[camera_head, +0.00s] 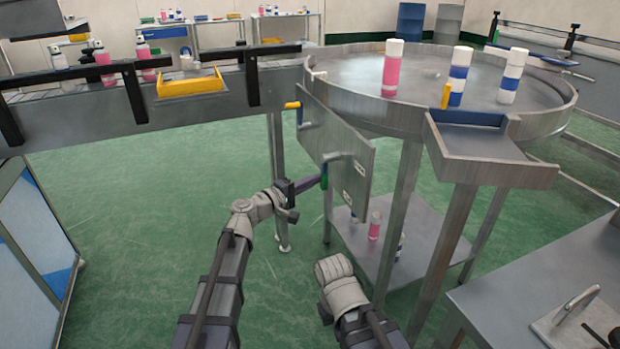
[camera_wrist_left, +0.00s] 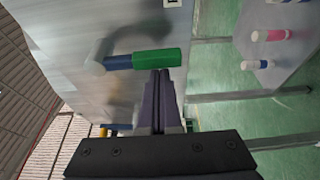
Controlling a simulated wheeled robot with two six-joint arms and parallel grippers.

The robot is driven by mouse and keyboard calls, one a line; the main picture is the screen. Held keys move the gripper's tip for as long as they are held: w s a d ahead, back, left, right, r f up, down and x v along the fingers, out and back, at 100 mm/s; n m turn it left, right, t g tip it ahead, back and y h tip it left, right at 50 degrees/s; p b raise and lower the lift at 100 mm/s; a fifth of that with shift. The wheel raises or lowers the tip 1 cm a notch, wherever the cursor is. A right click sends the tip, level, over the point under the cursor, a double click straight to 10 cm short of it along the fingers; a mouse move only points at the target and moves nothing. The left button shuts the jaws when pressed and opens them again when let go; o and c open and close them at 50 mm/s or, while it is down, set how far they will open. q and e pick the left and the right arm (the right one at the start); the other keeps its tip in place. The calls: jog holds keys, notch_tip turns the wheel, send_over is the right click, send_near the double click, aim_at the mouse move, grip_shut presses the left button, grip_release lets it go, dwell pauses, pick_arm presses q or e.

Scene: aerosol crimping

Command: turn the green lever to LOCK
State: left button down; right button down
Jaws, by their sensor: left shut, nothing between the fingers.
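The green lever (camera_head: 324,182) sticks out from a grey panel (camera_head: 352,140) on the side of the round table. In the left wrist view the green lever (camera_wrist_left: 157,58) has a green grip and a blue shaft, and it lies sideways across the panel. My left gripper (camera_head: 318,182) is at the lever. In the left wrist view its fingers (camera_wrist_left: 160,76) are shut with nothing between them, and their tips are right beside the underside of the green grip. I cannot tell whether they touch it. White labels on the panel are too small to read.
A yellow handle (camera_head: 292,105) sits at the panel's upper left corner. Pink and blue-striped cans stand on the round table (camera_head: 350,103) above. A lower shelf (camera_head: 370,262) holds more cans. A conveyor (camera_head: 100,113) runs to the left. A grey bench (camera_head: 530,290) stands at lower right.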

pick_arm(q)
jog(key=shift+s+d+n+p, duration=0.2)
jog(key=shift+s+n+p, duration=0.2)
jog(key=shift+n, duration=0.1)
dwell(0.4)
jog(key=s+n+p, duration=0.1)
jog(key=s+n+g+p, duration=0.1)
jog(key=shift+d+r+n+y, duration=0.2)
jog(key=shift+d+n+y, duration=0.1)
jog(key=shift+d+y, duration=0.1)
jog(key=s+n+g+p, duration=0.1)
jog(key=p, duration=0.1)
jog(key=s+d+r+n+p, duration=0.1)
jog(key=n, duration=0.1)
jog(key=shift+s+n+g+p, duration=0.2)
jog(key=shift+n+g+p, duration=0.1)
jog(key=shift+g+p, duration=0.1)
jog(key=s+r+n+g+p, duration=0.1)
jog(key=n+p, duration=0.1)
jog(key=s+d+r+n+g+p, duration=0.1)
jog(key=r+n+p, duration=0.1)
jog(key=s+r+n+g+p, duration=0.1)
jog(key=n+p, duration=0.1)
jog(key=shift+d+r, duration=0.15)
jog(key=shift+r, duration=0.1)
jog(key=shift+r+p, duration=0.1)
jog(key=shift+p, duration=0.25)
